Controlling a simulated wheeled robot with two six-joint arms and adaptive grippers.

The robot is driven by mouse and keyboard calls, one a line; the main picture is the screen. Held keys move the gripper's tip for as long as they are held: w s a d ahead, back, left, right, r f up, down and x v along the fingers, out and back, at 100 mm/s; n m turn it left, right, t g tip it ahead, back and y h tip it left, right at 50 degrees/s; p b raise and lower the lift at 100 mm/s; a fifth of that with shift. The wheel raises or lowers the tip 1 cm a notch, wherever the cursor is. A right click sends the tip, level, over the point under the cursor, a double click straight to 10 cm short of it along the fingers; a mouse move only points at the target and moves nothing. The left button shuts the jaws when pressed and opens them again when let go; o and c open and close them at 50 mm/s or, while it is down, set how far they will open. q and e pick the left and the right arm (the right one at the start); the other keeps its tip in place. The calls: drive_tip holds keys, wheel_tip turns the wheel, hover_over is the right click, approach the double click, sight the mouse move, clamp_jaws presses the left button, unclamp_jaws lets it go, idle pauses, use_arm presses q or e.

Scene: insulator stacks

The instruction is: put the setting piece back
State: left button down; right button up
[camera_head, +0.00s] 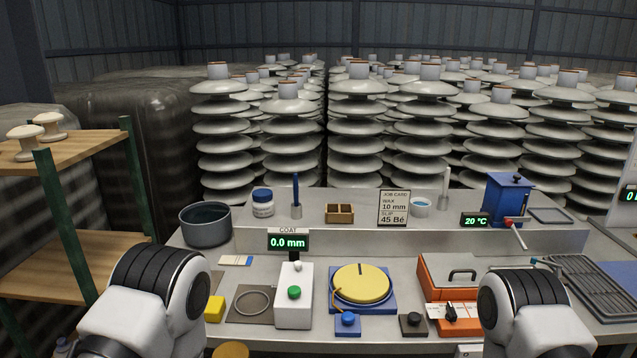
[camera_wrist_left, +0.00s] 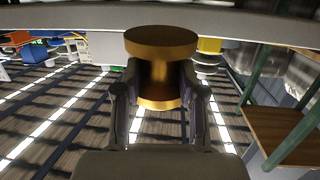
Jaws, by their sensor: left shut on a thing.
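The setting piece appears to be the brass, spool-shaped piece (camera_wrist_left: 162,42) in the left wrist view, with wide round ends and a narrower middle. My left gripper (camera_wrist_left: 160,88) is shut on its middle, one finger on each side. Its round brass top (camera_head: 231,350) shows at the bottom edge of the head view, in front of the bench. In the head view my left arm hides the gripper itself. My right arm shows at the lower right, but its gripper is out of view.
On the bench are a white gauge (camera_head: 294,305) with a display reading 0.0 mm (camera_head: 288,242), a yellow disc (camera_head: 361,284) on a blue base, a yellow block (camera_head: 214,308), a plate with a ring (camera_head: 251,304) and an orange case (camera_head: 446,290). A wooden shelf (camera_head: 70,265) stands left.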

sight(215, 357)
use_arm(q)
drive_tip(key=shift+s+a+r+n+y, duration=0.1)
drive_tip(key=shift+r+n+y, duration=0.1)
drive_tip(key=shift+r, duration=0.15)
drive_tip(key=shift+s+r+n+y, duration=0.1)
drive_tip(key=shift+r+y, duration=0.1)
drive_tip(key=shift+r, duration=0.1)
drive_tip(key=shift+w+a+r+n+y, duration=0.2)
drive_tip(key=shift+a+r+y, duration=0.1)
drive_tip(key=shift+r, duration=0.2)
drive_tip(key=shift+w+a+r+n+y, duration=0.1)
drive_tip(key=shift+a+r+n+y, duration=0.15)
drive_tip(key=shift+r, duration=0.3)
drive_tip(key=shift+w+a+r+n+y, duration=0.15)
drive_tip(key=shift+a+r+y, duration=0.15)
drive_tip(key=shift+r, duration=0.2)
drive_tip(key=shift+w+r, duration=0.1)
